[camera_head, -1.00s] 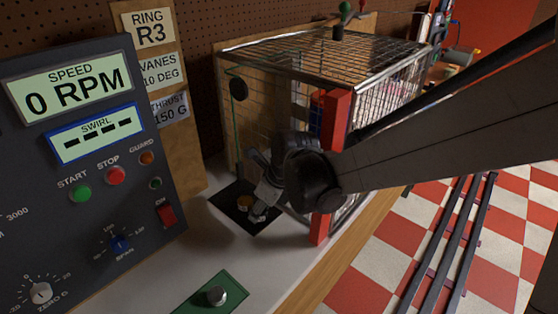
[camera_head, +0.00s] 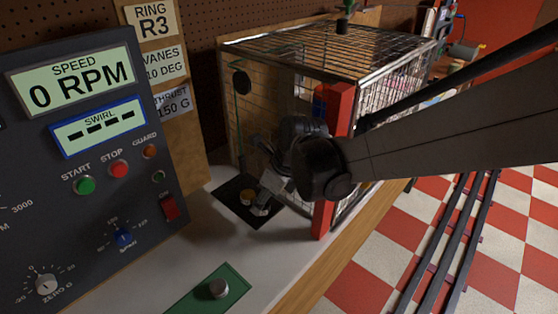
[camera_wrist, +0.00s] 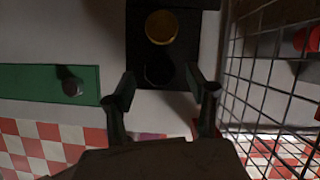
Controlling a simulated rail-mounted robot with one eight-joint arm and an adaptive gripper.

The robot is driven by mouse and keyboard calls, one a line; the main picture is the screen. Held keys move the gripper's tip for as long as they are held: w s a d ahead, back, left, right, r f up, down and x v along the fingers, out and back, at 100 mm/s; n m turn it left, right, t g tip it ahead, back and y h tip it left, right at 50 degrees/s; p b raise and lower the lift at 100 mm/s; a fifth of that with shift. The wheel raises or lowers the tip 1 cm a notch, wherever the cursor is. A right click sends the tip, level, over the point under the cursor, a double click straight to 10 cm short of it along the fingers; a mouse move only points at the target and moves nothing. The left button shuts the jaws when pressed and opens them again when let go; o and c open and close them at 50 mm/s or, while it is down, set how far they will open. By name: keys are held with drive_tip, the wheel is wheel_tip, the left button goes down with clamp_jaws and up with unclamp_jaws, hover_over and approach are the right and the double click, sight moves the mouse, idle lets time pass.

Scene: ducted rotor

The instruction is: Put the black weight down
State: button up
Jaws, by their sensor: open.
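A black round weight (camera_wrist: 160,70) sits on the dark mat (camera_wrist: 140,10) in the wrist view, low in contrast against it. A brass weight (camera_wrist: 162,27) sits just beyond it on the same mat. The brass weight also shows in the head view (camera_head: 246,196), on the dark mat (camera_head: 228,192) beside the cage. My gripper (camera_wrist: 164,88) is open, with its fingers apart on either side of the near end of the mat, close to the black weight. I cannot tell from the head view whether the fingers touch it; my gripper (camera_head: 268,195) hides that spot.
The wire cage (camera_head: 300,55) with its red post (camera_head: 334,160) stands close to my arm. A green plate (camera_head: 190,300) with a metal knob (camera_head: 218,288) lies nearer on the bench. The control panel (camera_head: 90,150) is at left. Bare bench lies between panel and plate.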

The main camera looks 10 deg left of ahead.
drive_tip(key=v, duration=1)
drive_tip(key=s+d+n+t+h, duration=0.1)
drive_tip(key=s+d+n, duration=0.3)
drive_tip(key=d+n, duration=0.3)
drive_tip(key=s+d+n+t+h, duration=0.1)
drive_tip(key=s+d+n+t, duration=0.1)
drive_tip(key=s+d+n, duration=0.3)
drive_tip(key=s+d+n+t+h, duration=0.2)
drive_tip(key=s+d+n, duration=0.2)
drive_tip(key=d+n, duration=0.6)
drive_tip(key=d+r, duration=0.1)
drive_tip(key=d, duration=0.4)
drive_tip(key=shift+s+d+n, duration=0.3)
drive_tip(key=shift+s, duration=0.05)
